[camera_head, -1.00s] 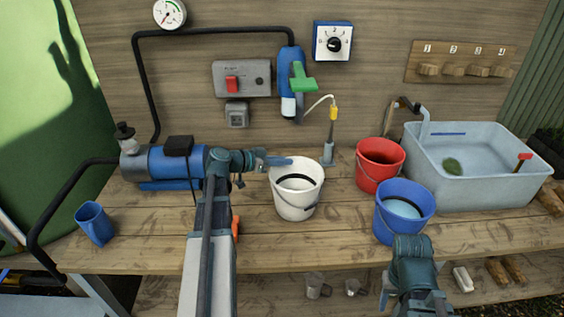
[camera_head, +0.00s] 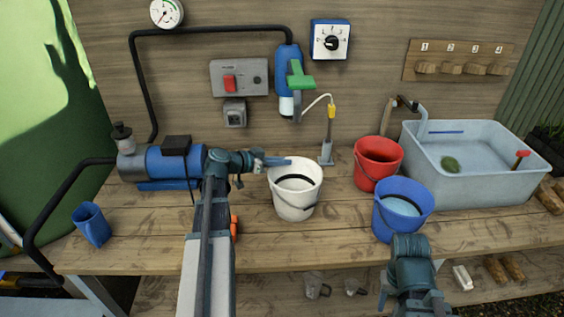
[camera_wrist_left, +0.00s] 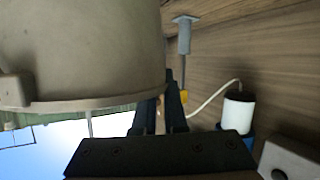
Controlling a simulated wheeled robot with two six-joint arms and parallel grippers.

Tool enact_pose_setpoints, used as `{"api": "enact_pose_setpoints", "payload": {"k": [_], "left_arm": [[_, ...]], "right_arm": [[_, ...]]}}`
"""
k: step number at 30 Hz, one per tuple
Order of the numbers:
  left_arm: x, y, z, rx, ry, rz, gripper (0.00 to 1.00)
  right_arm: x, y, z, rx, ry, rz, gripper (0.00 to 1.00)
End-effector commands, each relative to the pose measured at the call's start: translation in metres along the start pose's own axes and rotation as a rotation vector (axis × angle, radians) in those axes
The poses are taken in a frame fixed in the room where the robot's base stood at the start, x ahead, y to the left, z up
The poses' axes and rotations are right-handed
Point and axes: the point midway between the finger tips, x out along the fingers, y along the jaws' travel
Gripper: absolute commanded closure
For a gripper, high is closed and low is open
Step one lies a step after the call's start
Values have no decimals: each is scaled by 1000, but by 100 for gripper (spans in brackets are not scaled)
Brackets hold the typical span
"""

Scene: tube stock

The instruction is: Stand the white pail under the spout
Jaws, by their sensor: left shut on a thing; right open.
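The white pail (camera_head: 294,203) is upright on or just above the bench, its handle hanging down at the front. My left gripper (camera_head: 277,162) is shut on its far left rim. In the left wrist view the pail (camera_wrist_left: 75,50) fills the upper left, with my left gripper's dark fingers (camera_wrist_left: 160,112) at its rim. The spout (camera_head: 287,106) is the white nozzle below the blue tap with the green handle. It is above and behind the pail in the picture; I cannot tell whether they line up in depth. My right gripper (camera_head: 408,300) is open and empty at the front edge.
A red pail (camera_head: 378,172) and a blue pail (camera_head: 403,221) stand to the right, near a grey sink (camera_head: 480,190). A probe on a stand (camera_head: 326,152) is just behind the white pail. The front middle bench is clear.

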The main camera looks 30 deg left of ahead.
Motion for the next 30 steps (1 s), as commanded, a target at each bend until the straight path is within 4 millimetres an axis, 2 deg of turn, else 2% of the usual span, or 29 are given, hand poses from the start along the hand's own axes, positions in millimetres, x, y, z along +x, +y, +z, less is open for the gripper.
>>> {"api": "enact_pose_setpoints", "payload": {"k": [5, 6, 11, 19, 22, 26, 30], "left_arm": [[0, 1, 2, 2, -6, 3, 100], [0, 1, 2, 2, -6, 3, 84], [0, 1, 2, 2, -5, 2, 56], [0, 1, 1, 2, -5, 1, 56], [-6, 1, 0, 2, -4, 0, 56], [-26, 2, -1, 1, -4, -1, 56], [-57, 2, -2, 0, -4, -3, 56]], "right_arm": [[0, 0, 0, 0, 0, 0, 50], [0, 0, 0, 0, 0, 0, 50], [0, 0, 0, 0, 0, 0, 50], [0, 0, 0, 0, 0, 0, 50], [-3, 0, 0, 0, 0, 0, 50], [-11, 1, 1, 0, 0, 0, 50], [-23, 2, 1, 0, 0, 0, 50]]}}
